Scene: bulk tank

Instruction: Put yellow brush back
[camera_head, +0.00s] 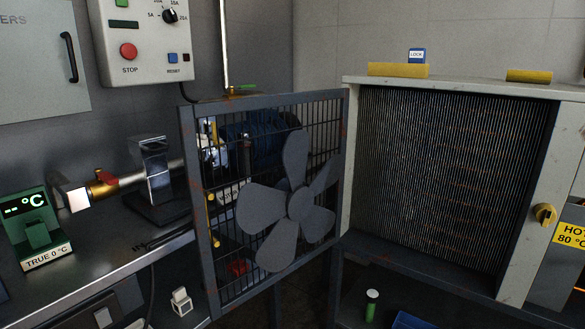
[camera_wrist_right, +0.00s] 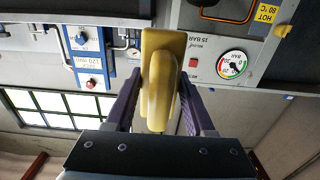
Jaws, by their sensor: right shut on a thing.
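My right gripper (camera_wrist_right: 161,84) shows in the right wrist view, with a dark finger on each side of a yellow thing. It is shut on this yellow thing, which has a blocky end and a rounded part and appears to be the yellow brush (camera_wrist_right: 160,50). Bristles cannot be made out. Neither the right gripper nor the held thing shows in the head view. My left gripper is in neither view.
A barred frame with a grey fan (camera_head: 299,204) stands swung out beside a finned cooler (camera_head: 440,180). Two yellow blocks (camera_head: 397,70) (camera_head: 529,76) and a blue LOCK tag (camera_head: 416,55) are on the cooler's top. A metal bench (camera_head: 100,262) is at left.

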